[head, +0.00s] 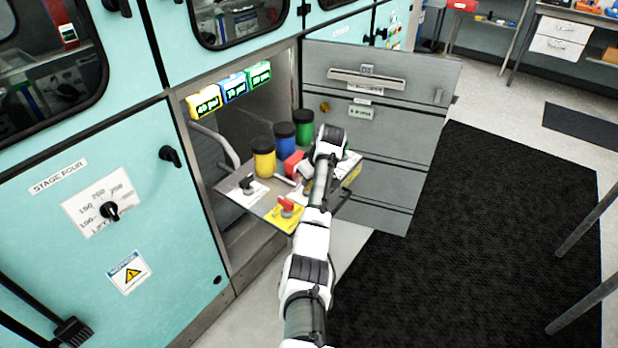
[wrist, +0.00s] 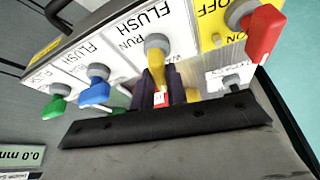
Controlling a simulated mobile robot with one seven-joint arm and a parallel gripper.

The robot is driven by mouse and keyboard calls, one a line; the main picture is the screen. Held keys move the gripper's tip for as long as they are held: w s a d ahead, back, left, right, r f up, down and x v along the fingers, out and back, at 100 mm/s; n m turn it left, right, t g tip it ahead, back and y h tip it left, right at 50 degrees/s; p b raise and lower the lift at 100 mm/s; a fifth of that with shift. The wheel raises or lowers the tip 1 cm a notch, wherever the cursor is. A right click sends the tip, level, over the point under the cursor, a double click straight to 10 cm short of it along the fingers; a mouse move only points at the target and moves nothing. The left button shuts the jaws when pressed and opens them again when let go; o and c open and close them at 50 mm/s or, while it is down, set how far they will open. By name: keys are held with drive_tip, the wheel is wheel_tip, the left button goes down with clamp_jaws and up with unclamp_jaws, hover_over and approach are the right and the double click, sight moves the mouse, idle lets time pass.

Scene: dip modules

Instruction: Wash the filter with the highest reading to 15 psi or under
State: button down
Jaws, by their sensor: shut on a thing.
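My gripper (wrist: 163,92) is shut on the yellow valve handle (wrist: 157,66) on the valve panel, in the wrist view. FLUSH and RUN labels show beside this handle. A blue handle (wrist: 95,91) and a green handle (wrist: 58,102) are to its left. A red handle (wrist: 262,30) on a yellow ON/OFF plate is to its right. In the head view, yellow (head: 264,160), blue (head: 285,142) and green (head: 304,126) filter canisters stand behind the panel. Yellow (head: 205,102), blue (head: 235,88) and green (head: 259,75) psi displays hang above. Yellow reads 40 psi; the others are unclear.
The open grey cabinet door (head: 375,125) stands right of the panel. The teal cabinet front (head: 90,230) is at the left. A red handle (head: 287,206) and a black handle (head: 247,184) stick up near the panel's front. Dark matting (head: 480,250) covers clear floor at right.

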drive_tip(key=shift+n+g+y, duration=0.3)
drive_tip(key=shift+n, duration=0.9)
drive_tip(key=c, duration=1.4)
unclamp_jaws()
drive_tip(key=b+v, duration=0.2)
drive_tip(key=v, duration=1.1)
drive_tip(key=shift+d+r, duration=0.2)
drive_tip(key=shift+r, duration=0.15)
